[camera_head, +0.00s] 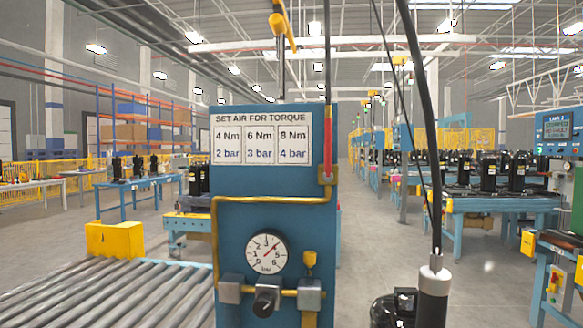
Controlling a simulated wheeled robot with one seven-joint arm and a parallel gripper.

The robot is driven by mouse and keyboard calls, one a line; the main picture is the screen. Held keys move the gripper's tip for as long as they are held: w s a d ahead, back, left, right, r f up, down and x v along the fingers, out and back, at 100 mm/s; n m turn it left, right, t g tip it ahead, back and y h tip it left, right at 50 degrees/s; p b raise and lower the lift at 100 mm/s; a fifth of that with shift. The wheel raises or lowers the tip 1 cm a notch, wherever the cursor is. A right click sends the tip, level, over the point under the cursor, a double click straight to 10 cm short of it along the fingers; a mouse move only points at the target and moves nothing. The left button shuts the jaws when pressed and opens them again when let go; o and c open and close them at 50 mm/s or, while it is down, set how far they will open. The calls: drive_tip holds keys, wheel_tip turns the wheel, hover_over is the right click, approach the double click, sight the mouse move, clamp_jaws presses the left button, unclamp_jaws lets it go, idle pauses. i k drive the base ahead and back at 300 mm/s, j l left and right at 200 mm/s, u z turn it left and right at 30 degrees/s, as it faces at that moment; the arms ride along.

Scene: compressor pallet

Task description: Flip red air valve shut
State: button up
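The red air valve (328,142) is on the right edge of the blue panel (229,187). Its long red lever stands upright, in line with the vertical pipe above it. A round pressure gauge (266,253) below has a red needle pointing up and right, near the 4. A dark regulator knob (266,300) sits under the gauge. My gripper is not in view.
A roller conveyor (120,295) runs at the lower left. A workbench with a screen (557,130) stands at the right. Open floor (360,230) lies behind the panel.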

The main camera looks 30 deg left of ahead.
sight(328, 176)
drive_tip(key=u, duration=1.1)
